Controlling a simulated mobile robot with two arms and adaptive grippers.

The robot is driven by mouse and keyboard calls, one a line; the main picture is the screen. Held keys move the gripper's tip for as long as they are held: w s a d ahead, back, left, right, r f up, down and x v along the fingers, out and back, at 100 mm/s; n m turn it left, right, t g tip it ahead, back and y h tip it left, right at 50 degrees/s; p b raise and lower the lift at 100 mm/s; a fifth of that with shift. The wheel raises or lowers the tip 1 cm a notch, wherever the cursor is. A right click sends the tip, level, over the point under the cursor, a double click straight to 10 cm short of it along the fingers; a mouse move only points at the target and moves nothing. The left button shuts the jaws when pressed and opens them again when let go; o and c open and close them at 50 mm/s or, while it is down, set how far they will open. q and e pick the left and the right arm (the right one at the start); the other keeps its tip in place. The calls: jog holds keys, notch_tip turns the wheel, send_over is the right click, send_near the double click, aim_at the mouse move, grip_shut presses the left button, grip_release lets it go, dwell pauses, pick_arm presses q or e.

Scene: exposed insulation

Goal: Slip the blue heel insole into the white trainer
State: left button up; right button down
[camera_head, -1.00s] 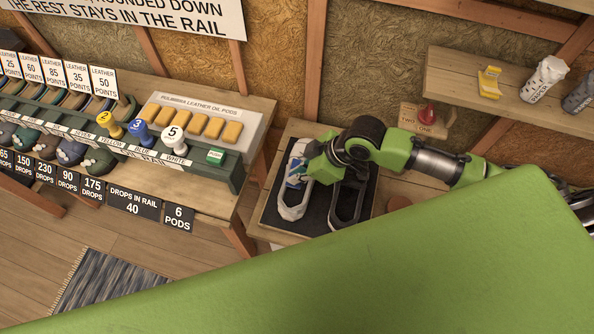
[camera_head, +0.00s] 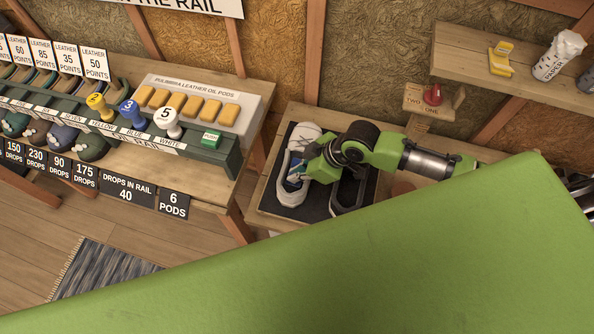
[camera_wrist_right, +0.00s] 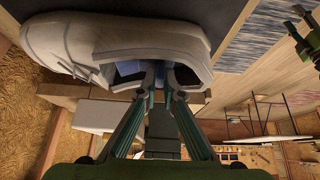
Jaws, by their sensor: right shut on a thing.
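The white trainer (camera_head: 288,190) stands on a dark mat (camera_head: 315,207) on a small wooden table, left of my right gripper (camera_head: 303,172). It also shows at the top of the right wrist view (camera_wrist_right: 60,42), with its dark opening toward my fingers. My right gripper (camera_wrist_right: 168,75) is shut on the blue heel insole (camera_wrist_right: 160,66), which shows between and beside the fingertips at the opening. A bit of the blue insole (camera_head: 295,174) also shows in the head view. How deep it sits is hidden by the fingers and the shoe wall. My left gripper is perhaps the green-and-black part (camera_wrist_right: 303,38) at the right edge.
A dark shoe-shaped frame (camera_head: 347,192) stands on the mat right of the trainer, under my arm. A bench with a green rail (camera_head: 190,155) and yellow pods is to the left. A wall shelf (camera_head: 460,60) is at upper right. My green body covers the lower foreground.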

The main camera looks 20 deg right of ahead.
jog(key=c, duration=2.1)
grip_release()
jog(key=v, duration=1.2)
